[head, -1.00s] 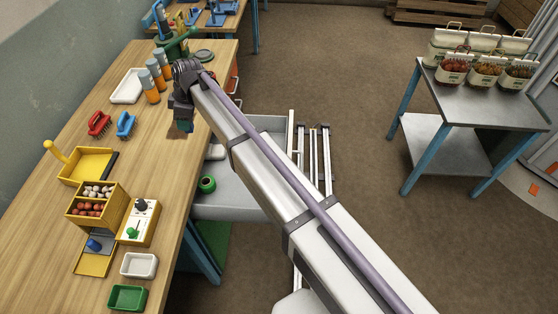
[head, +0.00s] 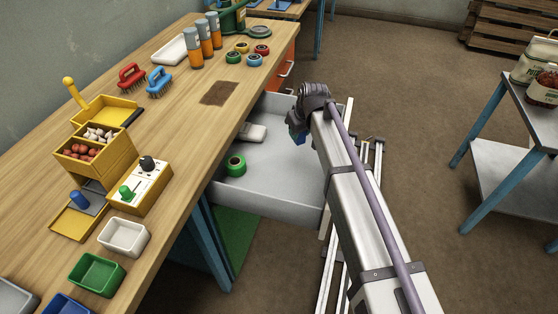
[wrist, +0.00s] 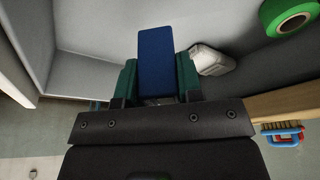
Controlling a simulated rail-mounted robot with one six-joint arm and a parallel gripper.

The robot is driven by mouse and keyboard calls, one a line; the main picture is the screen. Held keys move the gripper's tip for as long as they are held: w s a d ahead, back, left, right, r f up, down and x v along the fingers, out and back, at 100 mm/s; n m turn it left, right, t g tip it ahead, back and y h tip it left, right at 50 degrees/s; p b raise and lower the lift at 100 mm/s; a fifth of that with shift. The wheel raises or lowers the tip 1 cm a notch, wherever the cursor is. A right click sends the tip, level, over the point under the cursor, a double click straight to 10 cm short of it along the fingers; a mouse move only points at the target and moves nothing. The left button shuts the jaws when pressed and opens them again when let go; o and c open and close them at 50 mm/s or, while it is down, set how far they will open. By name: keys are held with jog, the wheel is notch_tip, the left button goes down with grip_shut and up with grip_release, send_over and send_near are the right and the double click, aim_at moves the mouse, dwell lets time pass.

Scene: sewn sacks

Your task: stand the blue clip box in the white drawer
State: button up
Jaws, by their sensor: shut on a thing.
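The blue clip box (wrist: 156,58) is held between the green fingers of my gripper (wrist: 158,82) in the wrist view. In the head view a small bit of the blue clip box (head: 297,138) shows below my gripper (head: 298,125), over the right part of the open white drawer (head: 285,175). The drawer (wrist: 98,58) fills the background of the wrist view. The box looks raised above the drawer floor, but its exact height and its lower end are hard to tell.
In the drawer lie a green tape roll (head: 235,165) and a pale grey-white object (head: 252,132), both left of my gripper. The drawer's middle and front floor is clear. The wooden bench (head: 190,120) holds a yellow bin (head: 95,155), brushes and several tape rolls.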

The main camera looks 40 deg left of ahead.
notch_tip(320, 180, down, 10)
jog(key=b, duration=0.8)
jog(key=shift+b, duration=0.4)
jog(key=shift+r, duration=0.3)
jog(key=shift+f, duration=0.2)
jog(key=o, duration=0.9)
jog(key=p+v, duration=1.2)
jog(key=shift+r, duration=0.2)
